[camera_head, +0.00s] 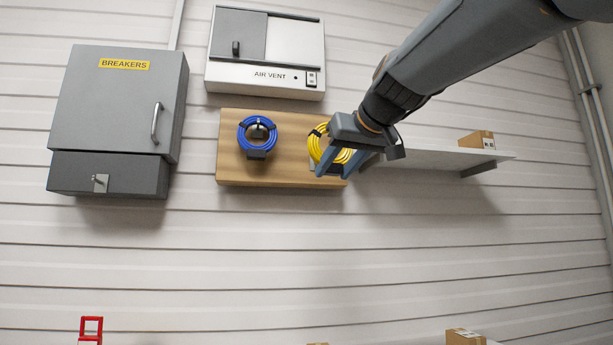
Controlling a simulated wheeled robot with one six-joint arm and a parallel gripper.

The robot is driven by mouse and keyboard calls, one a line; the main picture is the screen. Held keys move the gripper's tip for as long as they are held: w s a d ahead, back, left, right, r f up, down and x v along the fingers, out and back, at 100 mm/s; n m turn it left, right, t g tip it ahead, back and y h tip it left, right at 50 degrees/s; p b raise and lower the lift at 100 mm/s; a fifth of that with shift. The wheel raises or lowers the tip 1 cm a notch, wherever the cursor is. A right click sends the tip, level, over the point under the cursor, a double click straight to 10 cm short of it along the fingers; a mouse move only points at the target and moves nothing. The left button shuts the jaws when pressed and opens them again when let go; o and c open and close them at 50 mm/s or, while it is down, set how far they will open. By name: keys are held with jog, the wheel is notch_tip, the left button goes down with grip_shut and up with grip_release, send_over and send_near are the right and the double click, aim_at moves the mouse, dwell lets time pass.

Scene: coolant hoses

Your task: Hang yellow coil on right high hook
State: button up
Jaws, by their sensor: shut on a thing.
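The yellow coil (321,143) is at the right part of the wooden board (285,181) on the wall, partly hidden by my gripper. My gripper (331,172) is shut on the yellow coil. The hook behind the coil is hidden by the coil and my gripper, so I cannot tell whether the coil is around it. A blue coil (242,136) hangs on a dark hook (259,131) at the left part of the board.
A grey breaker cabinet (110,110) is at the left. A white air vent panel (294,55) is just above the board. A shelf (430,158) with a small carton (477,140) is at the right. The wall below the board is bare.

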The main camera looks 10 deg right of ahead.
jog(key=w+f+p, duration=0.2)
jog(key=w+p, duration=0.1)
jog(key=w, duration=1)
jog(key=shift+w+p, duration=0.2)
jog(key=shift+p, duration=0.1)
dwell(1.3)
dwell(0.7)
jog(key=o, duration=2.1)
jog(key=shift+f, duration=0.1)
jog(key=s+f+b, duration=0.1)
jog(key=s+b, duration=0.5)
jog(key=s, duration=0.4)
jog(key=shift+f, duration=0.25)
